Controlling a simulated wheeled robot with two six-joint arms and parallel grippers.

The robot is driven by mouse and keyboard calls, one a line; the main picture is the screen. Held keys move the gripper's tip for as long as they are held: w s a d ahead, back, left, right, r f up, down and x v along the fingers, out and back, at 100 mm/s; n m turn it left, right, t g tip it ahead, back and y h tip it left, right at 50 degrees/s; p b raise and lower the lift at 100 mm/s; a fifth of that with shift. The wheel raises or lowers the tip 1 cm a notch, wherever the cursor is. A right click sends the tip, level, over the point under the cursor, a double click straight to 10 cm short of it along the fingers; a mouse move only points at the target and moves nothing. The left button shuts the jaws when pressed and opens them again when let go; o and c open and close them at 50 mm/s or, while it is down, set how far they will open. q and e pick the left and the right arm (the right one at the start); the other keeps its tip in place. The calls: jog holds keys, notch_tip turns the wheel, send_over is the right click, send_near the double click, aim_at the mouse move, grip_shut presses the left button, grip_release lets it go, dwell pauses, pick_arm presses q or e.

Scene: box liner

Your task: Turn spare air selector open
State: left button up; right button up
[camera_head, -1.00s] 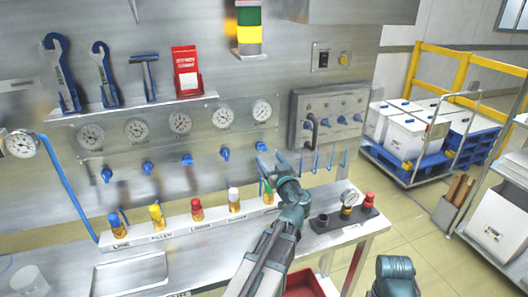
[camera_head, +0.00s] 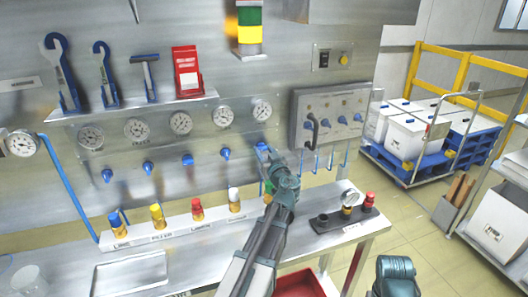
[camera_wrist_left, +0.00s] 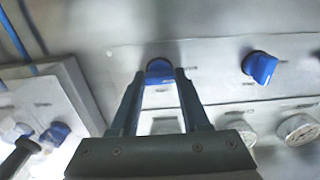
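A blue selector knob (camera_head: 262,147) sits at the right end of a row of blue knobs on the steel wall panel, below the rightmost gauge. Its label is too small to read. My left gripper (camera_head: 268,164) is close in front of it, just below in the head view. In the left wrist view the knob (camera_wrist_left: 160,70) shows between the two spread fingertips (camera_wrist_left: 160,78). The fingers look open, one on each side; contact cannot be made out. Part of my right arm shows at the lower right of the head view, but its gripper is out of view.
The neighbouring blue knob (camera_head: 225,154) is to the left; it also shows in the left wrist view (camera_wrist_left: 260,67). A grey box with blue knobs (camera_head: 330,118) is to the right. A red bin (camera_head: 300,284) is beneath.

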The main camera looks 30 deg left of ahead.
pick_arm(q)
grip_shut()
jog(key=shift+m, duration=0.3)
jog(key=m, duration=0.3)
jog(key=shift+m, duration=0.4)
jog(key=m, duration=0.9)
jog(key=shift+d+f+m, duration=0.1)
jog(key=shift+m, duration=2.2)
